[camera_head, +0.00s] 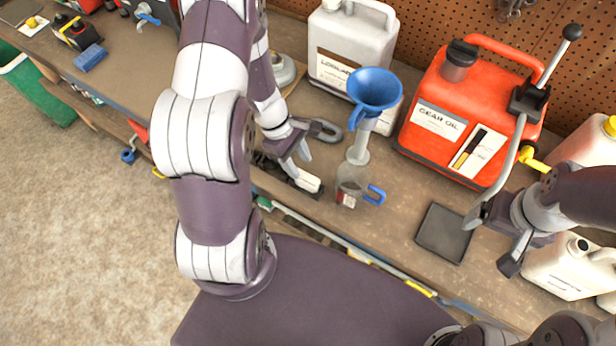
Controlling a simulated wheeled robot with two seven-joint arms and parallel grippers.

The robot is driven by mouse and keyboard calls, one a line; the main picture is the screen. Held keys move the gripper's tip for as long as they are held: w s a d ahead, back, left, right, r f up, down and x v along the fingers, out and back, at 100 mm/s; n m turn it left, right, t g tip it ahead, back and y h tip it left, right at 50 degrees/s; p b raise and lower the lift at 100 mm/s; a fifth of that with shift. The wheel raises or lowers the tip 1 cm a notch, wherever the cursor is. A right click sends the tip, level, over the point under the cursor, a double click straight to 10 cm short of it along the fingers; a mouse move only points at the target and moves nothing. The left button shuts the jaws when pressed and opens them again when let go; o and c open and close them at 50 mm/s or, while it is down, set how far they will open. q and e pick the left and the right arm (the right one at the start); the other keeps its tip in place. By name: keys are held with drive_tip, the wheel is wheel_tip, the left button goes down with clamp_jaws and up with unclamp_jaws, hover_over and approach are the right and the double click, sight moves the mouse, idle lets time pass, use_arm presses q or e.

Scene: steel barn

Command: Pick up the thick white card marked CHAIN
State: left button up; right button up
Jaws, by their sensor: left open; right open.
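A small thick white card (308,181) lies on the workbench, just in front of my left gripper, beside some dark items partly hidden by the gripper. Its marking is too small to read, so I cannot tell for sure that it says CHAIN. My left gripper (299,163) is open and empty, its fingers pointing down close to the card's far side; I cannot tell whether they touch it. My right gripper (490,241) is open and empty at the right, above the bench by a dark square tray.
A clear jug (352,187) with a blue handle stands right of the card, a blue funnel (374,90) above it. A red gear oil can (460,113) and a white jug (347,48) stand behind. The dark tray (443,235) is empty.

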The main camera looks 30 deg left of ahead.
sight(306, 175)
use_arm(q)
drive_tip(key=shift+d+f, duration=0.2)
drive_tip(key=shift+f, duration=0.35)
drive_tip(key=x, duration=0.4)
drive_tip(key=shift+w+f, duration=0.25)
drive_tip(key=shift+w, duration=0.1)
drive_tip(key=shift+d+f, duration=0.15)
drive_tip(key=shift+f, duration=0.35)
drive_tip(key=shift+s, duration=0.15)
drive_tip(key=shift+c, duration=0.6)
clamp_jaws()
drive_tip(key=shift+r, duration=0.1)
